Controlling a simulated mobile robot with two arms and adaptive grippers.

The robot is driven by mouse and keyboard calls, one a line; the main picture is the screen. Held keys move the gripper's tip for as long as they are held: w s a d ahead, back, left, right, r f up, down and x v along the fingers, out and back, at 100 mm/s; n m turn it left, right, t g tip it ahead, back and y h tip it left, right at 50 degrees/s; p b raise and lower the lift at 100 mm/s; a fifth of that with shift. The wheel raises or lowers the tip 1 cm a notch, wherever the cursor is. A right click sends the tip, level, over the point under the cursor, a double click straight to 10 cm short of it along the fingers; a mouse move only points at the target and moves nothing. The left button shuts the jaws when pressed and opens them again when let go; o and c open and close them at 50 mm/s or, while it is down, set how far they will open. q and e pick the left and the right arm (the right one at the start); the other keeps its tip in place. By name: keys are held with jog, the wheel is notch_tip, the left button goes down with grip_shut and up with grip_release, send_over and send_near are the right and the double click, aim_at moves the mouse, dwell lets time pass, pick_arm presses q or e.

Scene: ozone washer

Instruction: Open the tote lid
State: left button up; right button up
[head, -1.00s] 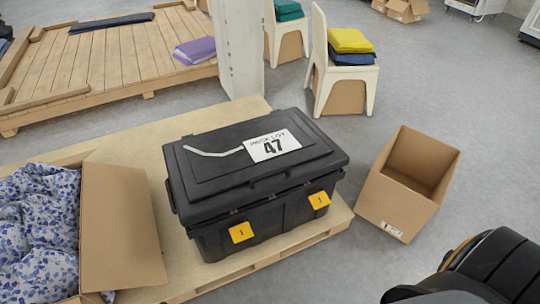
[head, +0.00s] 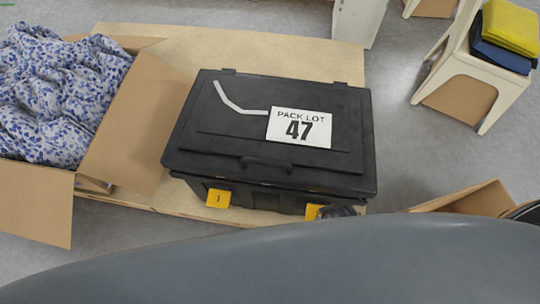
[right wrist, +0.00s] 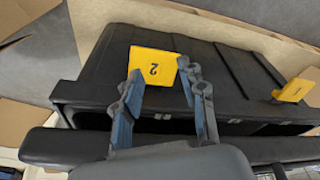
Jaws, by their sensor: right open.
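The black tote (head: 215,190) stands on the wooden pallet, with its lid (head: 225,140) lying down over it. The lid carries a white "PACK LOT 47" label (head: 300,128) and a pale strip. On the front are a yellow latch tag marked 1 (head: 217,198) at left and a second yellow tag (head: 313,211) at right, marked 2 in the right wrist view (right wrist: 152,64). My right gripper (right wrist: 160,76) is open, its fingers on either side of tag 2; I cannot tell whether they touch it. In the head view only its dark fingertips show beside that tag. My left gripper is out of view.
A cardboard box (head: 128,125) of blue-patterned cloth stands close left of the tote. Another cardboard box (head: 470,199) is partly hidden at right. A chair (head: 480,72) with folded cloths stands at upper right. My grey arm covers the bottom of the head view.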

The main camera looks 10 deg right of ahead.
jog(key=w+a+r+n+t, duration=0.1)
jog(key=w+r, duration=0.1)
jog(key=r, duration=0.9)
jog(key=w+a+r, duration=0.1)
jog(key=w+r, duration=0.1)
jog(key=r, duration=0.8)
notch_tip(320, 180, up, 4)
jog(key=n+y, duration=0.3)
jog(key=n, duration=0.8)
send_over(266, 161)
jog(key=s+d, duration=0.3)
jog(key=d, duration=0.2)
jog(key=shift+g, duration=0.4)
jog(key=x, duration=0.9)
jog(key=b+x, duration=0.1)
jog(key=x, duration=0.3)
jog(key=shift+s+a+f, duration=0.15)
jog(key=shift+a, duration=0.2)
grip_shut()
